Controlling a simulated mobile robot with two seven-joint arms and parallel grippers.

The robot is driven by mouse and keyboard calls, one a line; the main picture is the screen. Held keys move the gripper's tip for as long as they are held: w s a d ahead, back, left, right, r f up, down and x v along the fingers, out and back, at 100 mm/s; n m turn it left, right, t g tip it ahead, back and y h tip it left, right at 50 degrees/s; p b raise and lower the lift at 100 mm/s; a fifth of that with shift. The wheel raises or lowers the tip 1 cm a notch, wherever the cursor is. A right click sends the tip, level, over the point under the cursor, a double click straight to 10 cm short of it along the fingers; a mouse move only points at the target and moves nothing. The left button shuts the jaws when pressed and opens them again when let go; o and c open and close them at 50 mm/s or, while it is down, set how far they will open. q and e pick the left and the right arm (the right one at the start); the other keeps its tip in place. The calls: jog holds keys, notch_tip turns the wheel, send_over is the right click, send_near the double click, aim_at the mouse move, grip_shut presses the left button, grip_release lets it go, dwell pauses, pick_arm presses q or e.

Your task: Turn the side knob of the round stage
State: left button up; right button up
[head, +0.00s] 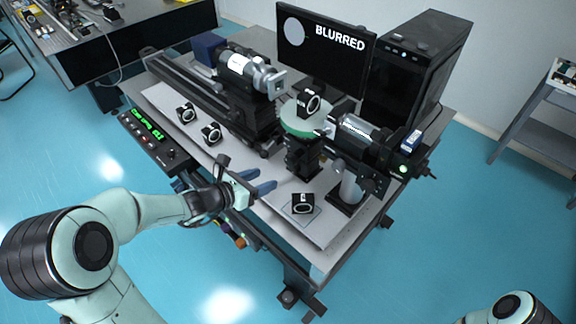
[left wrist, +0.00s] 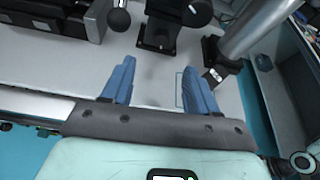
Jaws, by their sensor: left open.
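The round stage (head: 296,121) has a pale green disc on a black post and carries a black ring-shaped mount (head: 309,103). My left gripper (head: 263,181) is open and empty, in front of and below the stage, its blue fingers pointing toward the post. In the left wrist view the gripper (left wrist: 160,62) is spread, with the black post base (left wrist: 157,40) beyond the fingertips. A dark round knob (left wrist: 119,20) shows left of that post, apart from the fingers; I cannot tell for sure that it is the stage's side knob. My right gripper is out of view.
A monitor (head: 325,45) reads BLURRED. A black tower (head: 418,70) stands behind a horizontal barrel device (head: 360,135). A small black mount (head: 303,203) lies at the front, and two more (head: 186,113) (head: 211,132) lie left. A control box (head: 150,135) hangs at the table edge.

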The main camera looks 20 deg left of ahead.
aim_at(292, 170)
pick_arm(q)
jog(key=x, duration=1.1)
jog(key=shift+w+d+f, duration=0.15)
jog(key=shift+d+f, duration=0.15)
jog(key=shift+f, duration=0.05)
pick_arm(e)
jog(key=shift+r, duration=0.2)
pick_arm(q)
jog(key=c, duration=1)
jog(key=shift+f+b, duration=0.2)
jog(key=shift+b, duration=0.7)
jog(key=shift+c, duration=0.2)
jog(key=shift+r, duration=0.25)
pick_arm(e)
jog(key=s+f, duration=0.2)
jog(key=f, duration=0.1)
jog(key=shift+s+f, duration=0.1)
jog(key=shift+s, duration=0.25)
